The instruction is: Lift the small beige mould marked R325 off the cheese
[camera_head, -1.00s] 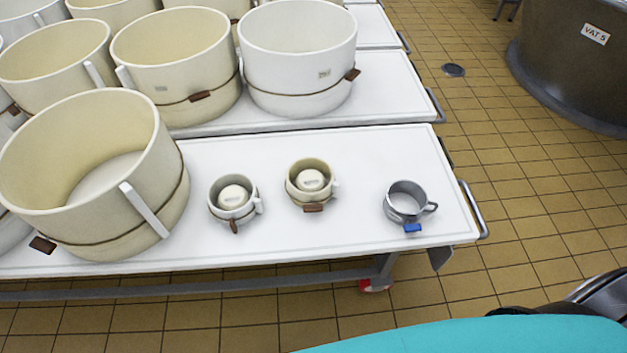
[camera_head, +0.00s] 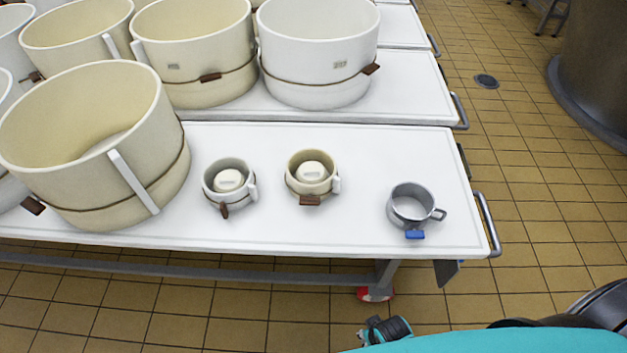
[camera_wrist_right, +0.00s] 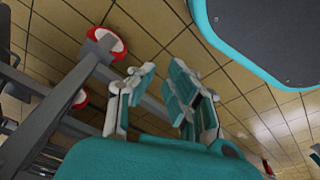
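The small beige mould (camera_head: 296,187) stands upright on the white table, with a brown tag in front and a white handle on its right. A pale round cheese (camera_head: 312,171) sits inside it. Any R325 marking is too small to read. My right gripper shows partly at the bottom of the head view (camera_head: 385,330), below and in front of the table, apart from the mould. In the right wrist view its fingers (camera_wrist_right: 160,78) are spread with nothing between them. My left gripper is not in view.
A small whitish mould (camera_head: 208,186) with a cheese stands left of the beige one. A steel mould (camera_head: 411,208) with a blue tag stands right. A large cream mould (camera_head: 95,190) fills the table's left. The white table (camera_head: 360,145) is clear behind the small moulds.

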